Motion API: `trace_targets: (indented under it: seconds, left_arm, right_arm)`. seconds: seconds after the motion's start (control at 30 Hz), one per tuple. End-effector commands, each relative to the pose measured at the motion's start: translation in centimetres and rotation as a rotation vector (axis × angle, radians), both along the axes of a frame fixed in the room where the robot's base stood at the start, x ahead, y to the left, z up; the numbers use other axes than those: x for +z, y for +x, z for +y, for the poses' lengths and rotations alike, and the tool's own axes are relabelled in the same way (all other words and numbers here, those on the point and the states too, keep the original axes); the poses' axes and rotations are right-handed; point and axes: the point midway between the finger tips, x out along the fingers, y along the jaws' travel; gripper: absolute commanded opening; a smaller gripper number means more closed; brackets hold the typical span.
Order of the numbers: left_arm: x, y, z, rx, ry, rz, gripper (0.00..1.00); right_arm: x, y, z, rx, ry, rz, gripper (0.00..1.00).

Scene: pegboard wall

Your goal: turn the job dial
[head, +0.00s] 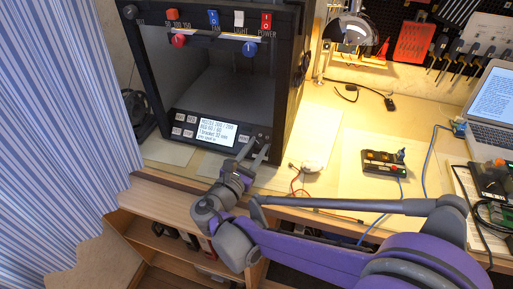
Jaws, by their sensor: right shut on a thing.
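A black box-shaped machine, like a 3D printer (146,62), stands on the wooden bench at the left. Its front panel has a lit screen (217,131) with text, and small buttons to the left of it. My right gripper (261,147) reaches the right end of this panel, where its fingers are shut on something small. The job dial cannot be made out clearly; the fingertips cover that spot. My left gripper is not in view.
Coloured switches (213,19) line the machine's top front. A small device with buttons (384,164), cables and a laptop (493,95) lie on the bench to the right. A striped curtain (50,130) hangs at the left. Shelves (165,235) are below the bench.

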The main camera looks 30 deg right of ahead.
Motion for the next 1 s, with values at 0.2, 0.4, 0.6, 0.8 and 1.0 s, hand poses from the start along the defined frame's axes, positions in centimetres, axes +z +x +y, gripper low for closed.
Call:
trace_targets:
  seconds: [0.2,0.4,0.6,0.8,1.0]
  left_arm:
    - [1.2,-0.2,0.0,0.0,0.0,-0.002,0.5]
    - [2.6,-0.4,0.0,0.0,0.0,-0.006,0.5]
    - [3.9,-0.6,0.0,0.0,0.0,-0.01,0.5]
    - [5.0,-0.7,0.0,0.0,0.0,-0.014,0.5]
    - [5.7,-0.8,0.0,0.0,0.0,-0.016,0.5]
  right_arm:
    - [0.2,0.3,0.2,-0.112,0.064,-0.072,0.0]
    - [0.3,0.5,0.3,-0.246,0.136,-0.156,0.0]
    - [0.4,0.8,0.3,-0.368,0.203,-0.234,0.0]
    - [0.5,0.9,0.3,-0.463,0.255,-0.295,0.0]
    - [0.4,1.0,0.4,-0.521,0.286,-0.332,0.0]
